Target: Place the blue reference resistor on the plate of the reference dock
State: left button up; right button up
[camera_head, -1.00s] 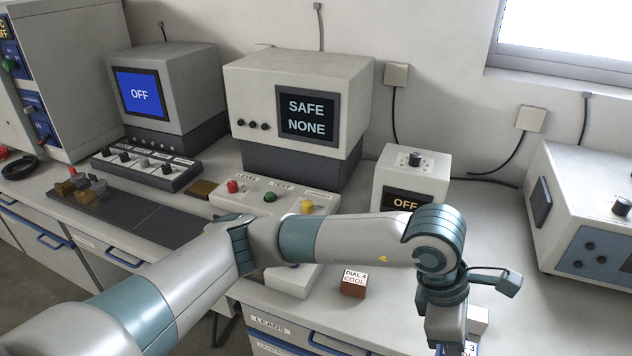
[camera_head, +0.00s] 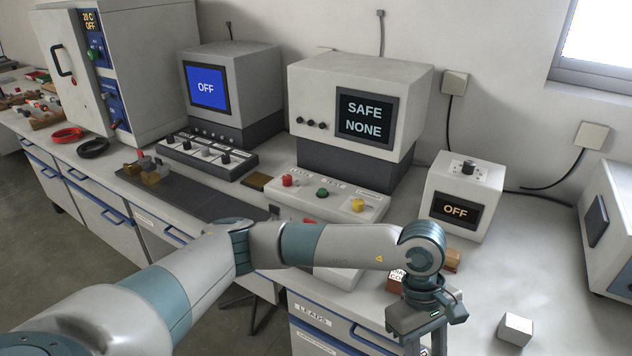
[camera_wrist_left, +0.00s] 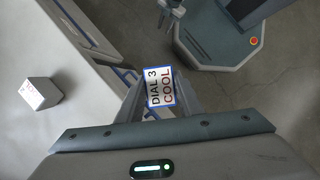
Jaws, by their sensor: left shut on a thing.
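My left gripper (camera_wrist_left: 158,92) is shut on a small block with a white, blue-edged label (camera_wrist_left: 161,88) reading "DIAL 3 COOL", in the left wrist view. Blue shows only around the label; the rest of the block is hidden. In the head view the gripper (camera_head: 425,346) points down at the bottom edge, its tips cut off.
A white block (camera_head: 515,329) sits on the bench right of my gripper. A brown labelled block (camera_head: 396,283) and a tan block (camera_head: 453,260) are partly behind my arm. The button box (camera_head: 325,196) and the OFF box (camera_head: 464,196) stand behind. The right bench is largely clear.

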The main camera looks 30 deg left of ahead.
pick_arm(q)
jog(key=s+a+f+m+g+y, duration=0.1)
jog(key=a+f+m, duration=0.3)
jog(key=a, duration=0.5)
jog(key=s+a+f+m+g+y, duration=0.1)
jog(key=s+a+f+m+y, duration=0.1)
jog(key=a+m, duration=0.5)
jog(key=shift+s+a+f, duration=0.6)
jog(key=shift+a+f, duration=0.3)
jog(key=shift+a, duration=0.3)
